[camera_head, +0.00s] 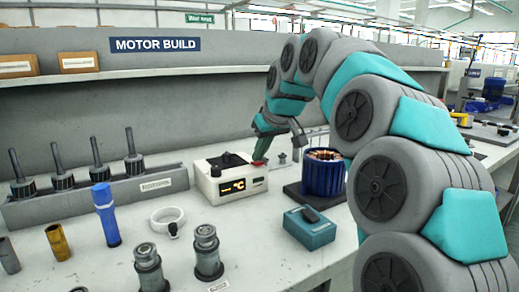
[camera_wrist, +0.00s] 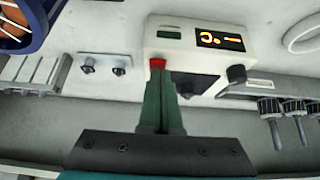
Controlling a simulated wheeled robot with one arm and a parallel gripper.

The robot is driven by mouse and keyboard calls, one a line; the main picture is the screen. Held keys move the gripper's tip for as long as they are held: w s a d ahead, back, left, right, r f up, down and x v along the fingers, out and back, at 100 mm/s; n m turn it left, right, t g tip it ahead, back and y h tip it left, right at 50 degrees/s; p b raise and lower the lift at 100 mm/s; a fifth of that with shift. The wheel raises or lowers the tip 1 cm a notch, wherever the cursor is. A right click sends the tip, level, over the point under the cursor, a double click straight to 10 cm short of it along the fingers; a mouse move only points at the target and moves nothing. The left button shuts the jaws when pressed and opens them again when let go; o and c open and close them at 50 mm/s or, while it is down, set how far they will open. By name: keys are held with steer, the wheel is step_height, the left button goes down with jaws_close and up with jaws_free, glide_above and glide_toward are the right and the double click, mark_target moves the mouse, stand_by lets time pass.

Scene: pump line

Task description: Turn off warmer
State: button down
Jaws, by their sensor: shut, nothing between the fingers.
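My gripper (camera_head: 264,152) has green fingers, shut and empty, at the warmer's right end. In the wrist view the fingertips (camera_wrist: 158,72) reach a small red part (camera_wrist: 157,64) on the warmer's edge, which looks like a switch. Whether they touch it, and the switch position, I cannot tell.
A blue motor stator (camera_head: 323,175) stands right of the warmer on a dark base. A teal box (camera_head: 309,227) lies in front of it. A white ring clamp (camera_head: 168,220) and metal cylinders (camera_head: 207,252) stand front left.

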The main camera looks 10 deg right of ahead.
steer(key=shift+s+f+t+b, duration=0.15)
steer(key=shift+f+t+b, duration=0.15)
steer(key=shift+f+b, duration=0.45)
steer(key=shift+r, duration=0.5)
steer(key=shift+w+a+r+p, duration=0.1)
steer(key=shift+w+p, duration=0.1)
steer(key=shift+w, duration=0.15)
steer(key=shift+w+a+r+p, duration=0.1)
steer(key=shift+w+p, duration=0.05)
steer(key=shift+w, duration=0.2)
steer(key=shift+r, duration=0.1)
